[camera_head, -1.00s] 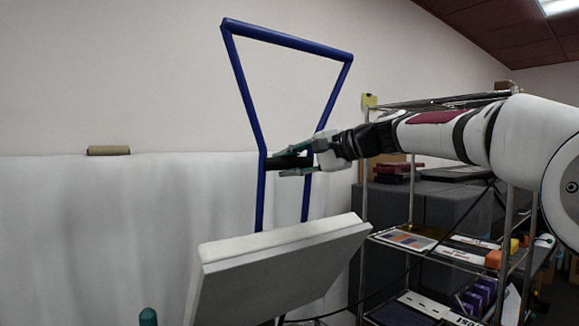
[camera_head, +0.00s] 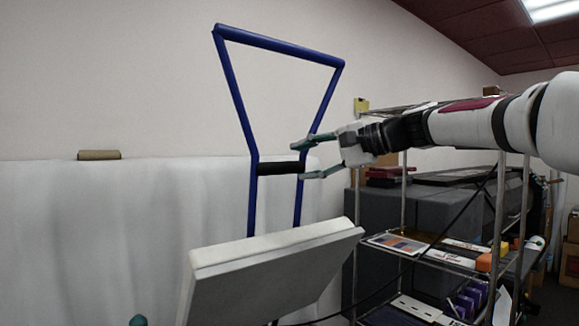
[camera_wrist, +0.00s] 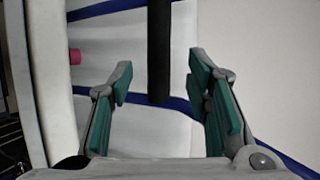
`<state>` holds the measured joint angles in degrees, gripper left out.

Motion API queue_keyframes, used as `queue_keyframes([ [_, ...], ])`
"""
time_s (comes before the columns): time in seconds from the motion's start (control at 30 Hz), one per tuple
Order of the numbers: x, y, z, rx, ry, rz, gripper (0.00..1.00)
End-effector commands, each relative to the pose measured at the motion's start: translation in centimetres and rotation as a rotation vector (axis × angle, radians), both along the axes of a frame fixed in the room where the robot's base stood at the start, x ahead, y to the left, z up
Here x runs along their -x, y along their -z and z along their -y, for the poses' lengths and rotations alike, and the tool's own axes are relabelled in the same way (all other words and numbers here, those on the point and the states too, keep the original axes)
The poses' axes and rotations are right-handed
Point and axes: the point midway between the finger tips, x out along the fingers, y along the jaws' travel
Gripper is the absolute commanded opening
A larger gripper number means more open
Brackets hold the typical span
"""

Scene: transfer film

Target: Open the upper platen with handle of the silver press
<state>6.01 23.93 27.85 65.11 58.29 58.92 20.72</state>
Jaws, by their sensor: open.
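The press's upper platen (camera_head: 270,275) is a pale grey slab, tilted up, at the lower middle of the head view. A blue tube frame (camera_head: 239,104) rises behind it, with a black handle bar (camera_head: 278,168) across its two sides. The black bar also shows in the wrist view (camera_wrist: 159,50), its end between the fingers. My gripper (camera_head: 299,160) is open at the bar's right end, its fingers apart above and below the bar's level. The fingers do not touch the bar in the wrist view. The lower press is out of view.
A metal rack (camera_head: 430,255) with cards and small boxes stands to the right, below my arm. A dark grey cabinet (camera_head: 385,222) is behind it. A white cloth (camera_head: 90,235) hangs at the left, with a brown roll (camera_head: 99,155) on top.

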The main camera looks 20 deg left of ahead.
Motion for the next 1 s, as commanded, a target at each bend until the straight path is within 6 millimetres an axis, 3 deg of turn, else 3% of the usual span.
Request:
queue_keyframes([
  [0.1, 0.5, -0.6, 2.1, 0.001, 0.003, 0.001, 0.45],
  [0.3, 1.1, -1.3, 4.2, -0.001, 0.001, 0.001, 0.45],
  [0.87, 1.3, -1.3, 4.5, 0.003, -0.001, 0.001, 0.45],
  [1.0, 2.8, -0.1, 4.6, 0.083, 0.008, 0.020, 0.45],
])
